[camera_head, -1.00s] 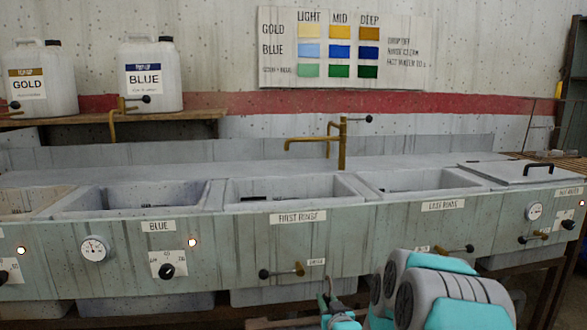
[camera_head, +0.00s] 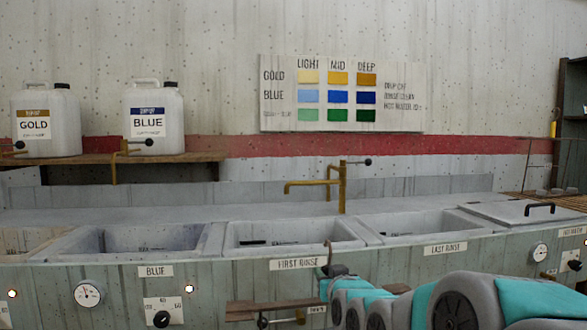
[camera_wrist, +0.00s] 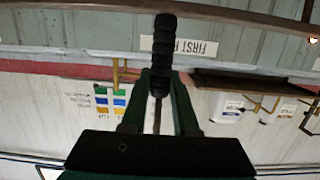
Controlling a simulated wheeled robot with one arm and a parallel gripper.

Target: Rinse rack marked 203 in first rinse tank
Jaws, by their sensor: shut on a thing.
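My gripper (camera_head: 336,272) is in front of the first rinse tank's front panel, below its rim. In the wrist view my gripper (camera_wrist: 160,88) is shut on a black ribbed handle (camera_wrist: 164,45) with a thin rod. The mark 203 is not legible, and the rack's lower part is out of view. The first rinse tank (camera_head: 250,252) is open-topped; its label (camera_head: 297,264) reads FIRST RINSE.
A brass tap (camera_head: 342,190) stands behind the first rinse tank. The blue tank (camera_head: 110,254) is at left, the last rinse tank (camera_head: 420,236) at right, then a lidded tank (camera_head: 525,213). Valve handles project from the front panel. Two jugs stand on a back shelf.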

